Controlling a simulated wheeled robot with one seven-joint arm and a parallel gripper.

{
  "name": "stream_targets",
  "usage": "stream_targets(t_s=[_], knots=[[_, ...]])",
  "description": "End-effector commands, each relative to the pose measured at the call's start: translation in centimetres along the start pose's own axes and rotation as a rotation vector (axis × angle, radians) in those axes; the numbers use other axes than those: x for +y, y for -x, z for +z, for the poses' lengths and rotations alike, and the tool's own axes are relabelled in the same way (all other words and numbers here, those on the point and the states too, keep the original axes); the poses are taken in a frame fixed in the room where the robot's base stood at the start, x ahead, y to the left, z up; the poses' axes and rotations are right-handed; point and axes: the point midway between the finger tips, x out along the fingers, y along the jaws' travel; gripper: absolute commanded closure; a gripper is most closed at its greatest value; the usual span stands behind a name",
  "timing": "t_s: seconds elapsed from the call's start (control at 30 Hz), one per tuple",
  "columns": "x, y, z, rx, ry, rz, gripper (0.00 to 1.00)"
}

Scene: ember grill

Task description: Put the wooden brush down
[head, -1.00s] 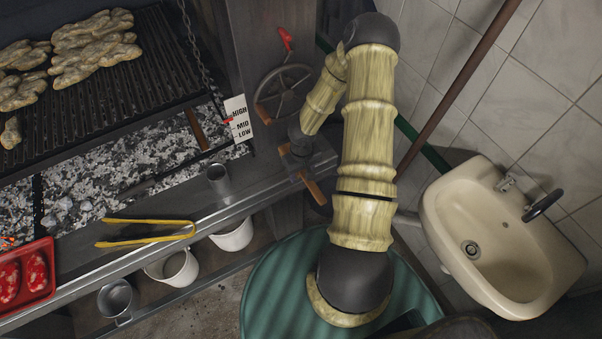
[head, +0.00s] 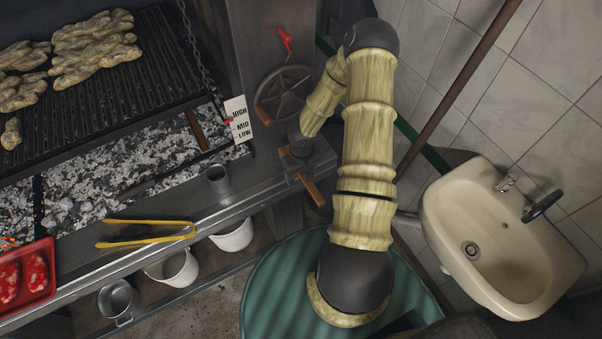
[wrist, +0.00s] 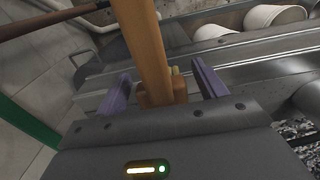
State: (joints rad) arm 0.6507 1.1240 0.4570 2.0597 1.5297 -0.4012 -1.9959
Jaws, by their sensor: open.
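The wooden brush, with an orange-brown handle (head: 313,190), is at the right end of the metal ledge in front of the grill. Its handle points toward the lower right. In the wrist view the handle (wrist: 148,48) runs up between the purple fingers of my gripper (wrist: 162,80), with a gap on both sides. My gripper (head: 294,165) is open around the brush. The brush's head is mostly hidden by the gripper, and I cannot tell how fully it rests on the ledge.
A steel cup (head: 218,184) and yellow tongs (head: 150,239) are left of the brush on the ledge (head: 243,206). White buckets (head: 232,236) hang below. A handwheel (head: 284,95) is behind my gripper. A sink (head: 505,240) is at the right.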

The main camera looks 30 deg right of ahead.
Motion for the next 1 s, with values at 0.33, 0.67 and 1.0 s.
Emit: stream_targets(t_s=[0.33,0.67,1.0], knots=[[0.1,5.7,-0.1,0.003,-0.002,0.002,0.29],[0.1,11.2,0.0,0.002,-0.001,0.001,0.29],[0.0,11.9,0.0,0.0,0.0,0.0,0.29]])
